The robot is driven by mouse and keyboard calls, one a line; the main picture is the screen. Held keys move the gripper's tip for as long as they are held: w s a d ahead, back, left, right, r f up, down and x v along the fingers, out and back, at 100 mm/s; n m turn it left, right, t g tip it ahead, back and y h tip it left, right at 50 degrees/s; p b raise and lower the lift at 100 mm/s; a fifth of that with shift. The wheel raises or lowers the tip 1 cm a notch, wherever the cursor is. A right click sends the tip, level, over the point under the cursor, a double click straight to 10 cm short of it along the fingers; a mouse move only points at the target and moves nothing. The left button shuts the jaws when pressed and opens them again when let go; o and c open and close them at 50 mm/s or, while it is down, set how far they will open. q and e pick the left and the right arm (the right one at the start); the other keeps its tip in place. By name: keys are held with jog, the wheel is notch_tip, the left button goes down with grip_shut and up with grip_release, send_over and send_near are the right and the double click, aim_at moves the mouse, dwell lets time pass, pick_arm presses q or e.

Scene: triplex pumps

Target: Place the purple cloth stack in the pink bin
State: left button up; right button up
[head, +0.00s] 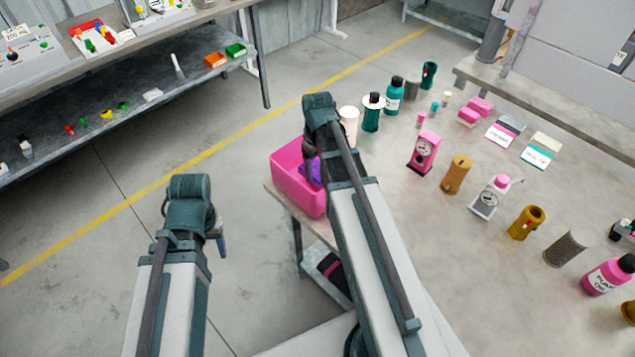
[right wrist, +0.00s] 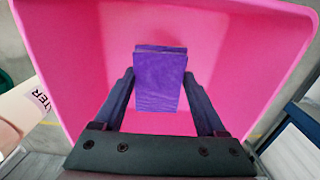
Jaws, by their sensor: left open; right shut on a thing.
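The pink bin (head: 290,176) stands at the left edge of the table in the head view, partly hidden by my right arm. In the right wrist view the pink bin (right wrist: 80,60) fills most of the picture. My right gripper (right wrist: 160,85) is shut on the purple cloth stack (right wrist: 160,90), which shows between its fingers against the bin's inside. A bit of the purple cloth stack also shows beside my right arm in the head view (head: 315,174). I cannot tell whether the stack touches the bin floor. My left gripper (head: 221,240) is open over the floor, away from the bin.
The table (head: 400,230) holds a pink gauge pump (head: 424,151), an orange cylinder (head: 456,174), teal bottles (head: 394,95) and several other parts. A white cylinder (head: 349,124) stands close behind the bin. A shelf (head: 150,80) with small parts is at the upper left.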

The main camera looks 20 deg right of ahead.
aim_at(317, 171)
jog(key=shift+f+b, duration=1.8)
jog(key=shift+f, duration=0.15)
jog(key=o, duration=1.2)
jog(key=shift+o, duration=0.2)
notch_tip(317, 171, up, 12)
jog(key=p, duration=1.2)
jog(key=shift+r, duration=0.2)
